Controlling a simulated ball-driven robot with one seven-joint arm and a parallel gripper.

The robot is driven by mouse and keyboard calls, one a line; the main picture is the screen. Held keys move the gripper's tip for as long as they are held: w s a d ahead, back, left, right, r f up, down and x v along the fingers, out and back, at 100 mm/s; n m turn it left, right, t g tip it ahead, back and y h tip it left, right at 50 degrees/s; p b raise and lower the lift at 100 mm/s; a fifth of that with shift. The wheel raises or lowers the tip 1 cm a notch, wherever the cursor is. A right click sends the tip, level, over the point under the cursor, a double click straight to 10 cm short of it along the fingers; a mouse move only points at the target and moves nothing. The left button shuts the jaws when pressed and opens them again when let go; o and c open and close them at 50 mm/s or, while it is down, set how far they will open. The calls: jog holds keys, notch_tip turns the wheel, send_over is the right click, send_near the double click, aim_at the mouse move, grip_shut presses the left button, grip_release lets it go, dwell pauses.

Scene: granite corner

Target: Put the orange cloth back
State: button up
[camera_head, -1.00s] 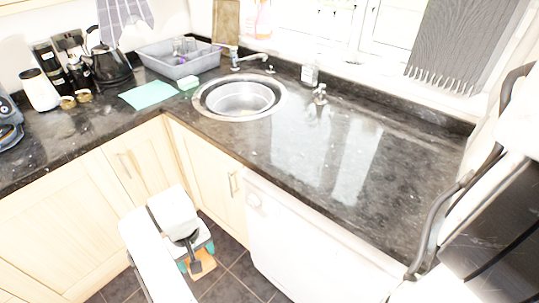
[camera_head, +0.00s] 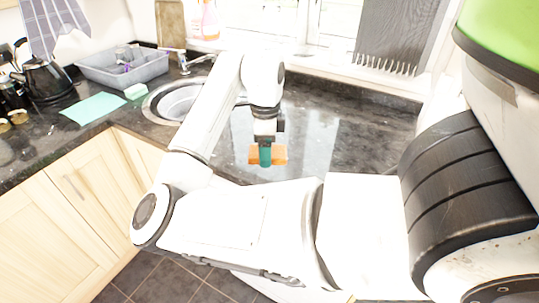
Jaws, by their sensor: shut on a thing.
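The orange cloth (camera_head: 280,154) shows as a small flat orange block shape on both sides of my fingers. My gripper (camera_head: 265,156) points down with its teal fingertips shut on the cloth. It is over the dark granite counter (camera_head: 345,140), to the right of the sink. I cannot tell whether the cloth touches the counter or hangs just above it. My fingers hide the cloth's middle.
The round sink (camera_head: 152,105) is partly hidden by my arm. A grey dish rack (camera_head: 125,68), a mint-green cloth (camera_head: 93,108) and a pale green sponge (camera_head: 136,91) lie at the left. A black kettle (camera_head: 48,80) stands further left. The counter right of my gripper is clear.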

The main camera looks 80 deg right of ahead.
jog(key=s+d+r+m, duration=0.2)
jog(key=s+r+m, duration=0.1)
jog(key=s+m, duration=0.25)
jog(key=w+d+f, duration=0.2)
jog(key=d+f, duration=0.1)
jog(key=w+d+f, duration=0.2)
jog(key=d+f, duration=0.1)
jog(key=d, duration=0.1)
jog(key=w+d+f+p, duration=0.1)
jog(key=w+d+f, duration=0.2)
jog(key=d, duration=0.1)
jog(key=shift+w+f, duration=0.1)
jog(key=shift+f, duration=0.1)
jog(key=shift+w+d+f, duration=0.15)
jog(key=shift+d+f, duration=0.05)
jog(key=shift+f, duration=0.1)
jog(key=shift+f+p, duration=0.7)
jog(key=shift+f, duration=0.85)
jog(key=shift+f, duration=0.1)
jog(key=o, duration=1)
